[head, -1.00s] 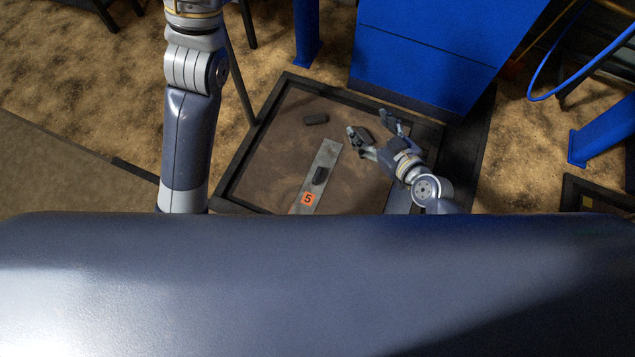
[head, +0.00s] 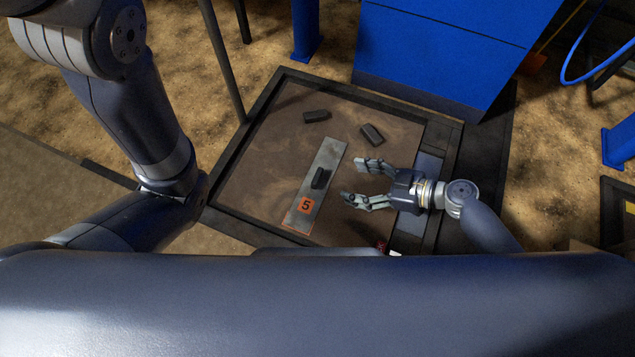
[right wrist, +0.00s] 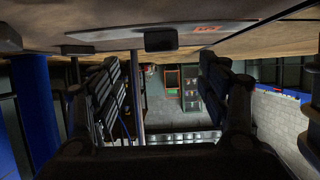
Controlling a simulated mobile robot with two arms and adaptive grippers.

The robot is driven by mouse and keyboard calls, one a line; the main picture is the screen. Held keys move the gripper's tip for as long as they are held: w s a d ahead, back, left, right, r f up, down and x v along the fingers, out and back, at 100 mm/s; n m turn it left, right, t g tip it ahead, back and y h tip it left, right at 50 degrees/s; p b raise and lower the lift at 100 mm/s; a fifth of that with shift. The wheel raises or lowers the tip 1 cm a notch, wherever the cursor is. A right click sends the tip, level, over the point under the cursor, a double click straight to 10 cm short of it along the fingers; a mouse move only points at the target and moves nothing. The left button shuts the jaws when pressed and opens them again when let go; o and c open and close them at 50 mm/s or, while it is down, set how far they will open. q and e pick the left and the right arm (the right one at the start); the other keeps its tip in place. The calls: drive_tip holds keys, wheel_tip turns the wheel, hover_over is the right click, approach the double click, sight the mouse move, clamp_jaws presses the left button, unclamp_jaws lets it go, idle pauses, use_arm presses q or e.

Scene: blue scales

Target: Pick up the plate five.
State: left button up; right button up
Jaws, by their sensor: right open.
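The plate five is a long grey strip (head: 325,165) with an orange label marked 5 near its lower end and a dark block-like handle in its middle. It lies on the brown surface in a dark frame. My right gripper (head: 355,180) is open and empty, to the right of the plate with its fingers pointing left towards it. In the right wrist view the plate (right wrist: 190,36) shows at the top, beyond the open fingers (right wrist: 170,85). My left arm comes in at the left of the head view; its gripper is not seen.
Two loose dark blocks lie on the surface, one at the upper left (head: 316,116) and one above my right gripper (head: 372,134). The dark frame (head: 262,108) edges the surface. A blue cabinet (head: 435,50) stands behind it. Bare surface lies left of the plate.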

sight(321, 177)
drive_tip(key=b+x, duration=0.1)
drive_tip(key=x, duration=0.3)
drive_tip(key=shift+w+a+f, duration=0.15)
drive_tip(key=shift+a+f, duration=0.05)
drive_tip(key=shift+a, duration=0.1)
drive_tip(key=b+x, duration=0.3)
drive_tip(key=x, duration=0.2)
drive_tip(key=shift+a, duration=0.2)
drive_tip(key=c, duration=1.3)
